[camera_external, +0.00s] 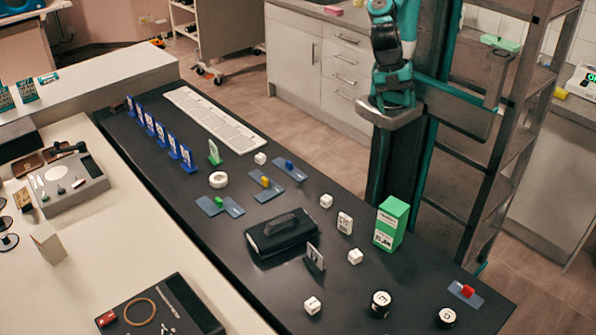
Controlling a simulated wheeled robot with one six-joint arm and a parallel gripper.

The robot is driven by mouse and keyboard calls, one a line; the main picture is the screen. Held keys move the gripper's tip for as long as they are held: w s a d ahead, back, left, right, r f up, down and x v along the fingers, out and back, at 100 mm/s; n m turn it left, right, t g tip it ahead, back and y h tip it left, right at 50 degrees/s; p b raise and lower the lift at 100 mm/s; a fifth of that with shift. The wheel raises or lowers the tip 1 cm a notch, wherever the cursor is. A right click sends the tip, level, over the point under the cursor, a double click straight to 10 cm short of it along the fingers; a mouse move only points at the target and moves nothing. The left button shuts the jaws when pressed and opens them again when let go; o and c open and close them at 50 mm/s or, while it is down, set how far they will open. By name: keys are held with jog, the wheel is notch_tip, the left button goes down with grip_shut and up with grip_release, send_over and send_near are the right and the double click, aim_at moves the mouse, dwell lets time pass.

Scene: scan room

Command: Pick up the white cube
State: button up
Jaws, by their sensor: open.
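Several small white cubes stand apart on the dark table. One white cube (260,158) is near the table's middle, by a green sign. Another white cube (326,201) lies right of the black case. A third white cube (355,256) sits left of the green box, with dark marks on it. One more white cube (312,305) is near the front edge, also marked. My gripper (390,114) hangs at the end of the teal arm, beyond the table's right edge and apart from all the cubes. It is open; its fingers are hard to make out.
A green-and-white box (391,223) stands upright near the right edge. A black case (281,232), a white tape roll (218,180), blue plates with coloured blocks and black-and-white cylinders (380,303) lie around. A long white strip (215,119) lies at the back.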

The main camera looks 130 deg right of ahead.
jog(key=shift+c, duration=1.4)
jog(key=n+h+p, duration=0.2)
jog(key=n+h, duration=0.2)
jog(key=n, duration=0.8)
send_over(324, 197)
notch_tip(324, 197, down, 31)
jog(key=shift+f, duration=0.1)
jog(key=shift+n, duration=0.3)
jog(key=shift+s+f+p, duration=0.1)
jog(key=shift+f+p, duration=0.9)
jog(key=shift+f, duration=1.75)
